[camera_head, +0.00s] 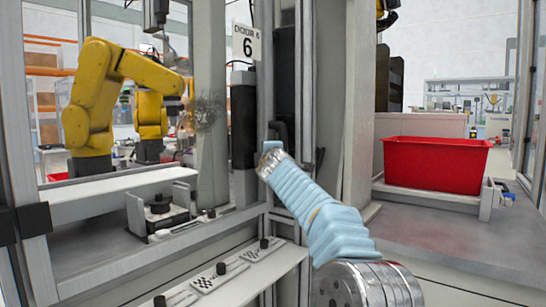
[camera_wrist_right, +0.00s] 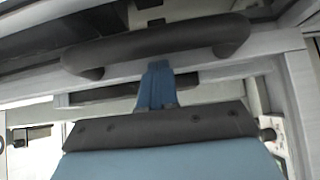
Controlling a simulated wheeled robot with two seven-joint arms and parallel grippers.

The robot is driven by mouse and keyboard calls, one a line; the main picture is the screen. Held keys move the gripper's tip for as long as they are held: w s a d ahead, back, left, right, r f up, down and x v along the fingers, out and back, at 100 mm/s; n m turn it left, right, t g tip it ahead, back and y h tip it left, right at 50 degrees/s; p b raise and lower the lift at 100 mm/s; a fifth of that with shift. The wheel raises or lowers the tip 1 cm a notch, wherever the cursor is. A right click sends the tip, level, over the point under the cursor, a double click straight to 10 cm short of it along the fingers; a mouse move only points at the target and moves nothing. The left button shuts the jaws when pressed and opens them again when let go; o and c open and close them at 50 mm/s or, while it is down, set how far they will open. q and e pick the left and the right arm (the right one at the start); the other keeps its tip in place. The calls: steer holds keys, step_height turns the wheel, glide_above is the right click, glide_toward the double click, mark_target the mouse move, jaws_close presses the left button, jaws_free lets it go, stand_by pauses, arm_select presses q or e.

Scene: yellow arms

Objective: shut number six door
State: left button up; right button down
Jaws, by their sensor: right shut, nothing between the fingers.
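The number six sign (camera_head: 246,43), marked "DOOR 6", is fixed high beside a grey metal frame in the head view. A dark handle (camera_head: 279,131) is on the upright frame below it. The same dark curved handle (camera_wrist_right: 155,47) spans the upper part of the right wrist view. My right arm, in a light blue sleeve, reaches up from the lower right to the handle. My right gripper (camera_wrist_right: 158,68) is shut and empty, its blue fingers pointing at the handle's underside. I cannot tell whether they touch it. My left gripper is out of view.
Yellow robot arms (camera_head: 97,95) stand behind the framed opening at left. A pale ledge with several small fixtures (camera_head: 222,268) runs below the frame. A red bin (camera_head: 436,164) stands on a grey table (camera_head: 440,219) at right. A thick grey post (camera_head: 343,100) stands right of the handle.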

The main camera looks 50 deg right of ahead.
steer(key=b+v, duration=0.6)
steer(key=v, duration=0.7)
steer(key=shift+s+a, duration=0.25)
steer(key=shift+s, duration=0.05)
